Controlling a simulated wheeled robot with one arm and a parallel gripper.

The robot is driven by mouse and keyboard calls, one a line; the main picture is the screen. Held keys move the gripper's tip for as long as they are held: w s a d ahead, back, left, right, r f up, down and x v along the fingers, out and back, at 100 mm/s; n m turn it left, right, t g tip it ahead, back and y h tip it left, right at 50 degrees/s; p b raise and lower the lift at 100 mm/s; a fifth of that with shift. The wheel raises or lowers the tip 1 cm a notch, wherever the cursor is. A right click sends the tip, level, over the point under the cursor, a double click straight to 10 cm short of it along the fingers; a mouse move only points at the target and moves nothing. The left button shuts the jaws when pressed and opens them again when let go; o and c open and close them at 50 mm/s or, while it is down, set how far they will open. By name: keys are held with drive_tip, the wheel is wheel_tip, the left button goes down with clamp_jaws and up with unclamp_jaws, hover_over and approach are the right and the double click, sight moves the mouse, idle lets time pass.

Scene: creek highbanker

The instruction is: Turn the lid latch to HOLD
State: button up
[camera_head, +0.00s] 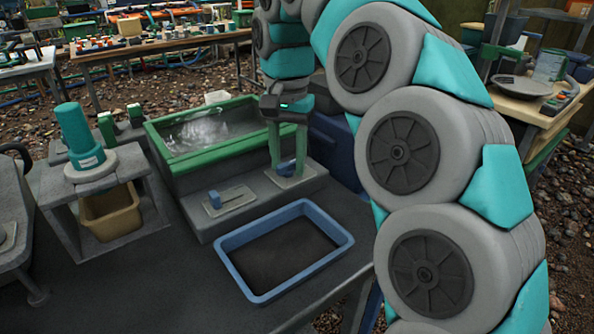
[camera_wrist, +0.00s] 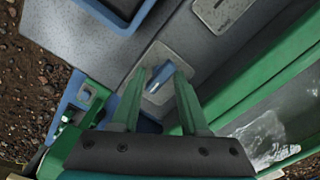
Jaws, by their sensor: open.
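My gripper (camera_head: 286,168) is open and points down over the right-hand pale plate (camera_head: 296,180) on the grey ledge, in front of the green-framed box with a clear top (camera_head: 173,164). In the wrist view my gripper (camera_wrist: 160,80) has its two green fingers on either side of a small blue lever (camera_wrist: 161,73) on that plate (camera_wrist: 158,54). I cannot tell whether the fingers touch the lever. A second plate with a blue lever (camera_head: 215,199) sits to the left on the same ledge. I cannot read any HOLD marking, so which lever is the lid latch is unclear.
A blue-rimmed tray (camera_head: 232,268) lies in front of the ledge. A teal bottle (camera_head: 78,135) stands on a grey stand at the left, above a tan bin (camera_head: 111,213). The dark tabletop (camera_head: 150,290) is clear at the front left.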

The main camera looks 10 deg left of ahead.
drive_tip(key=shift+f, duration=0.15)
clamp_jaws()
idle(0.4)
